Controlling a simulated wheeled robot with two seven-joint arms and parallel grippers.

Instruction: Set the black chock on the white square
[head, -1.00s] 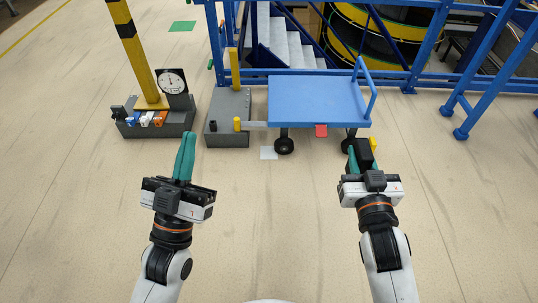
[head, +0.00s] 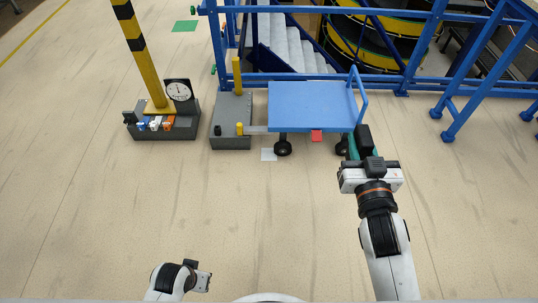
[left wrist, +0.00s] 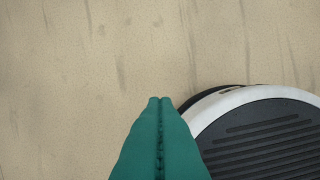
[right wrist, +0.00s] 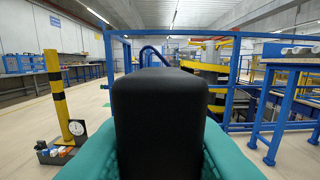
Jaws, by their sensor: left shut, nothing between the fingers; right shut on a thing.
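The black chock (head: 363,138) is held up in my right gripper (head: 353,147), in front of the blue cart's right end. In the right wrist view the chock (right wrist: 158,115) fills the middle, between the teal fingers, and hides what lies behind it. The white square (head: 269,155) lies bare on the floor, left of the cart's near left wheel and well left of the chock. My left gripper (left wrist: 160,101) is shut and empty, pointing at bare floor beside my base in the left wrist view. Its fingers do not show in the head view.
The blue cart (head: 312,103) stands behind the white square, with a wheel (head: 283,148) close by. A grey block with yellow posts (head: 230,125) and a grey tray (head: 165,131) stand left. The floor in front is clear.

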